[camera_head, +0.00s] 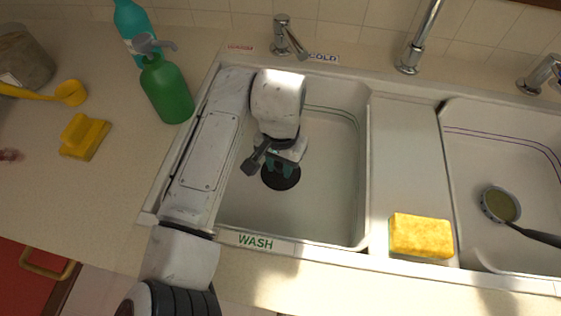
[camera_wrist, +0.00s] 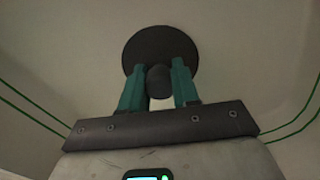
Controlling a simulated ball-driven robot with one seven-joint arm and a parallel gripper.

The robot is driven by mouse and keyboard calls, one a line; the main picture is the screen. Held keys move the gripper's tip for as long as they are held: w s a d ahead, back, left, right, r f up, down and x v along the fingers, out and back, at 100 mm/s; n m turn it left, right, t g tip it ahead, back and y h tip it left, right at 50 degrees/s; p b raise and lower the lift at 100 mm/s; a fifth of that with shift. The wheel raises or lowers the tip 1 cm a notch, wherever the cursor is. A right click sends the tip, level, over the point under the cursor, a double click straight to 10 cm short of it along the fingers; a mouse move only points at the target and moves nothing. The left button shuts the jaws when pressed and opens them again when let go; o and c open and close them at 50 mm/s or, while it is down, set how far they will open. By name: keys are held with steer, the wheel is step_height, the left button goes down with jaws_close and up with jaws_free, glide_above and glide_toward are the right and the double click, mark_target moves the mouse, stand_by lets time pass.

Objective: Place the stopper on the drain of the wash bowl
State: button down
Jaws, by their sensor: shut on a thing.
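The wash bowl (camera_head: 320,205) is the left sink basin, with a "WASH" label on its front rim. The black round stopper (camera_head: 281,182) shows low inside it, under my gripper (camera_head: 281,170). In the wrist view, the green fingers of my gripper (camera_wrist: 159,85) are closed on the knob of the stopper (camera_wrist: 160,45), whose disc spreads beyond the fingertips. The drain is not visible; I cannot tell whether the stopper touches the bowl floor or covers the drain.
A yellow sponge (camera_head: 420,236) lies on the divider right of the bowl. The right basin (camera_head: 490,160) holds a strainer (camera_head: 499,205). A faucet (camera_head: 287,38) is behind the bowl.

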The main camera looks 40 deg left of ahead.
steer(key=c, duration=0.8)
jaws_free()
steer(key=shift+f, duration=0.1)
step_height(320, 180, up, 12)
steer(key=shift+r+p, duration=0.2)
steer(key=shift+p, duration=0.15)
